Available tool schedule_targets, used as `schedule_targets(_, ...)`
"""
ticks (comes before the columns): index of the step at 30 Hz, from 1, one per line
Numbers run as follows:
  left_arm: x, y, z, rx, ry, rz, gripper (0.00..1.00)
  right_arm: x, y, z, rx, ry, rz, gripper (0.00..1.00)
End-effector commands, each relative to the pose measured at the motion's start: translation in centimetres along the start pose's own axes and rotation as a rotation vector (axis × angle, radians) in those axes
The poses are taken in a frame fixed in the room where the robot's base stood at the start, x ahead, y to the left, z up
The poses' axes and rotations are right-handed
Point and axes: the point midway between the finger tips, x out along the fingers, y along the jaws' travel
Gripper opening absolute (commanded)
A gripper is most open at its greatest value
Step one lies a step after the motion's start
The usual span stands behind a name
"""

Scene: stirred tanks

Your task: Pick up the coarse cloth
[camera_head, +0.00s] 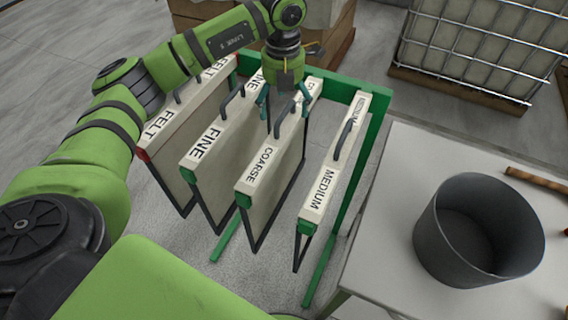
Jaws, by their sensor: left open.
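The coarse cloth (261,168) is a framed cloth panel with a white top bar lettered COARSE and a dark handle (285,119). It hangs in a green rack (375,115), third from the left. My left gripper (277,123) is open and points down over this handle, with its fingertips close to the handle's sides. I cannot tell whether they touch it. The gripper hides part of the far end of the coarse bar. My right gripper is not in view.
The felt cloth (158,131) and fine cloth (200,146) hang left of the coarse one; the medium cloth (325,180) hangs to its right. A light table (390,225) at right bears a dark bucket (477,230). A caged tank (480,45) stands behind.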

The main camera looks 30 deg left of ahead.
Motion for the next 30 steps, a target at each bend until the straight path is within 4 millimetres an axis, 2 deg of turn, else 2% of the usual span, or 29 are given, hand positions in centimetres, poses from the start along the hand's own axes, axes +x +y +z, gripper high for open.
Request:
schedule_targets(8,2.5,0.1,-0.3,0.001,0.007,0.000,0.88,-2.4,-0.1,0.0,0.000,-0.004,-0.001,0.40)
schedule_targets(12,4.7,0.1,-0.4,0.002,0.007,-0.001,0.88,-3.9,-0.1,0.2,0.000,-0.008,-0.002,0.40)
schedule_targets(17,6.5,0.1,-0.3,0.002,0.004,-0.002,0.88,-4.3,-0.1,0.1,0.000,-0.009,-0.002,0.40)
schedule_targets(24,6.8,0.1,-0.2,0.003,0.001,-0.003,0.88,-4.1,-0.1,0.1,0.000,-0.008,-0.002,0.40)
schedule_targets(25,6.8,0.1,-0.2,0.003,0.001,-0.003,0.80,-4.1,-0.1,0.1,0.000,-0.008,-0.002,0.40)
schedule_targets(26,6.8,0.1,-0.2,0.004,0.001,-0.003,0.68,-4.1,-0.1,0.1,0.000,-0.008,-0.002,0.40)
schedule_targets(27,6.8,0.1,-0.2,0.004,0.001,-0.003,0.52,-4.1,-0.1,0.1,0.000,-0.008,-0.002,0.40)
schedule_targets(29,6.8,0.1,-0.2,0.004,0.001,-0.003,0.28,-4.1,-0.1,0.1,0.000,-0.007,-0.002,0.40)
schedule_targets(30,6.8,0.1,-0.2,0.004,0.001,-0.003,0.12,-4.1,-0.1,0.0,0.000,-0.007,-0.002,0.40)
